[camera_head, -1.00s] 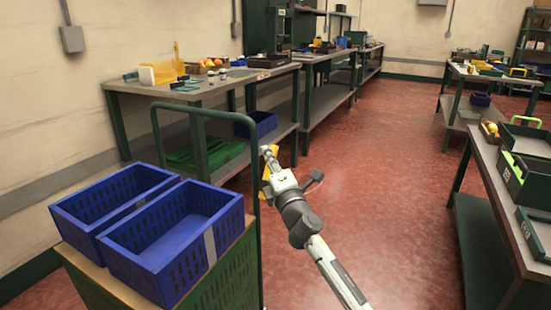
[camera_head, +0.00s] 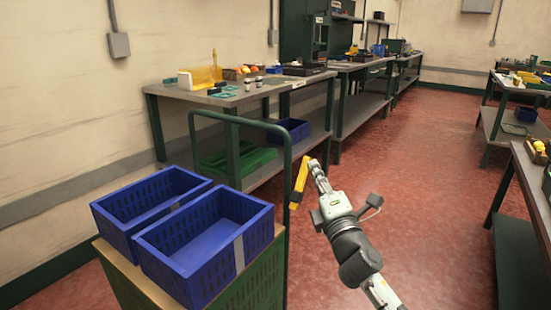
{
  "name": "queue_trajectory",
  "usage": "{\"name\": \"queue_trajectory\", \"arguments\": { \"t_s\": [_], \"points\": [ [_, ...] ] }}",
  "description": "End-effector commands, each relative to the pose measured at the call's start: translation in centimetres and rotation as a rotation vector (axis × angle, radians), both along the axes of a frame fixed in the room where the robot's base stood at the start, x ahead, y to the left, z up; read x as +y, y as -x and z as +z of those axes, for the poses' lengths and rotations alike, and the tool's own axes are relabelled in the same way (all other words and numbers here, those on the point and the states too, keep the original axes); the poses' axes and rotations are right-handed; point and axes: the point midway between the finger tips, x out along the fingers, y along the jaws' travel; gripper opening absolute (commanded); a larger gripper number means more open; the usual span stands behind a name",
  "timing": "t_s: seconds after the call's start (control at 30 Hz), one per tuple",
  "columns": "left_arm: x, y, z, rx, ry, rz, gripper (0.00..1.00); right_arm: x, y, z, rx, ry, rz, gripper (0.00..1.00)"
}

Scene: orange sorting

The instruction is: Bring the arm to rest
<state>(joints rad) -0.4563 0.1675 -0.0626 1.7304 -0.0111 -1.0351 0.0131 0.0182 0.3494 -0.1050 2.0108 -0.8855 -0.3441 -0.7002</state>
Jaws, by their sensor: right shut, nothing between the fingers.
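My right arm comes in from the bottom, right of centre, and points up and away over the red floor. My right gripper (camera_head: 318,172) is at its far end, small in the picture. It is shut and empty, to the right of the green cart handle. My left arm and gripper are not in view.
Two blue crates (camera_head: 152,255) stand side by side on a cart (camera_head: 108,257), both empty as far as I see. The cart's green handle (camera_head: 288,215) rises near my right arm. A workbench (camera_head: 165,88) runs along the wall. Another table (camera_head: 530,185) is at right. Red floor lies clear between.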

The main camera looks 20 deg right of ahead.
Motion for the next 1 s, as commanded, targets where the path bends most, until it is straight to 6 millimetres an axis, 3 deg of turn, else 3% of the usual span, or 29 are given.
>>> {"name": "queue_trajectory", "arguments": {
  "t_s": [0.13, 0.23, 0.37, 0.47, 0.6, 0.67, 0.8, 0.9, 1.0],
  "points": [
    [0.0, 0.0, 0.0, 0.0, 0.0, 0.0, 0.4, -0.3, 0.0, -1.0, 0.02, -0.03, -0.004, 0.0],
    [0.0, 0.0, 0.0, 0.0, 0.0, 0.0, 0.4, -1.2, 0.2, -4.6, 0.092, -0.139, -0.022, 0.0],
    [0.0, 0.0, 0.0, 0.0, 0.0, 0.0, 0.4, -2.9, 1.6, -13.0, 0.255, -0.388, -0.083, 0.0],
    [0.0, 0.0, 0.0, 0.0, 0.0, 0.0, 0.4, -3.8, 3.9, -20.3, 0.392, -0.604, -0.158, 0.0],
    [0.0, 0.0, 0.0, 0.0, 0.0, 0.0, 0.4, -4.2, 8.7, -29.9, 0.567, -0.88, -0.293, 0.0],
    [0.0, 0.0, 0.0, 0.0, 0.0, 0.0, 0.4, -4.0, 11.4, -33.8, 0.639, -0.991, -0.364, 0.0],
    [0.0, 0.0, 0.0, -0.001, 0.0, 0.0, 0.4, -2.9, 18.4, -41.8, 0.792, -1.229, -0.548, 0.0],
    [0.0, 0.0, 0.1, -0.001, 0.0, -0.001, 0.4, -1.7, 23.6, -46.1, 0.882, -1.371, -0.685, 0.0],
    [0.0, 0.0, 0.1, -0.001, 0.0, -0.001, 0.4, -0.6, 27.9, -48.9, 0.948, -1.472, -0.802, 0.0]
  ]
}}
